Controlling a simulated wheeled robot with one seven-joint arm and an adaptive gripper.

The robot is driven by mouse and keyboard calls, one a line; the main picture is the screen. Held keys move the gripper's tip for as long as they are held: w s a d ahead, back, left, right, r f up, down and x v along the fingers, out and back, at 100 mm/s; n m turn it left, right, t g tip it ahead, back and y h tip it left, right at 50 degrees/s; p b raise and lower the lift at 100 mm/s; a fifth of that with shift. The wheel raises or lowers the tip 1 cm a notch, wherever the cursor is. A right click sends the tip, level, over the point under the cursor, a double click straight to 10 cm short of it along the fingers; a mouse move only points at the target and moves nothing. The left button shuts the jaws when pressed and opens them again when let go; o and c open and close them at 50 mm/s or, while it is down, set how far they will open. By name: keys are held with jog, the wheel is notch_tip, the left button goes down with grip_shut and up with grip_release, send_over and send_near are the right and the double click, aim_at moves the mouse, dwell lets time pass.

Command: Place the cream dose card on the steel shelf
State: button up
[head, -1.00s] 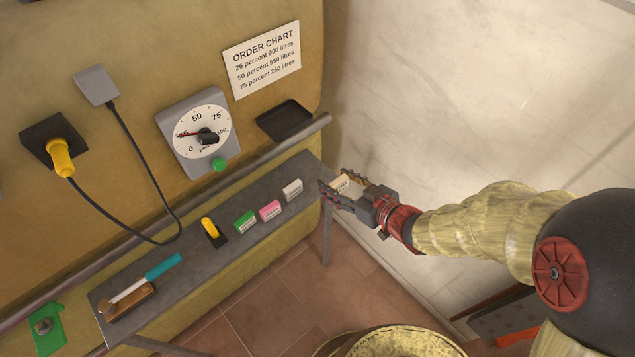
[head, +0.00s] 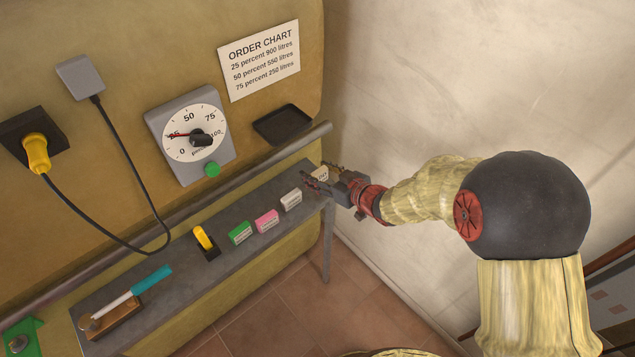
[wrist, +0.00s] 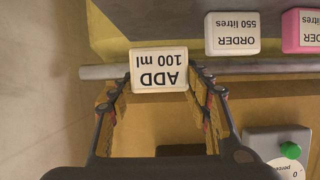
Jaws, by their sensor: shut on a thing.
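The cream dose card (head: 319,175), marked ADD 100 ml, is held between the fingers of my gripper (head: 322,179). The card also shows in the wrist view (wrist: 158,70), lettering upside down, with a finger at each side. The grey steel shelf (head: 180,283) runs along the boiler front. In the head view the card overlaps the shelf's far right end, near the round rail. I cannot tell whether it touches the shelf. My fingers partly hide the card in the head view.
A white card (head: 291,199), a pink card (head: 266,221) and a green card (head: 240,233) stand on the shelf, left of my gripper. A yellow-handled switch (head: 204,240) and a teal-handled tool (head: 150,280) are further left. A black tray (head: 283,124) sits above the rail.

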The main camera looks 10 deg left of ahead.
jog(key=shift+w+a+f, duration=0.1)
jog(key=shift+w+f, duration=0.1)
jog(key=shift+f, duration=0.05)
jog(key=shift+w+a+f+b, duration=0.1)
jog(key=shift+w+f+b, duration=0.1)
jog(key=shift+f+b, duration=1.25)
jog(key=shift+f, duration=0.25)
jog(key=shift+f, duration=0.2)
jog(key=o, duration=0.9)
jog(key=shift+o, duration=0.2)
jog(key=shift+r, duration=0.1)
jog(key=shift+r+p, duration=0.2)
jog(key=shift+p, duration=0.15)
jog(key=p+v, duration=0.4)
jog(key=v, duration=0.8)
jog(key=shift+f+p, duration=0.15)
jog(key=shift+p, duration=0.15)
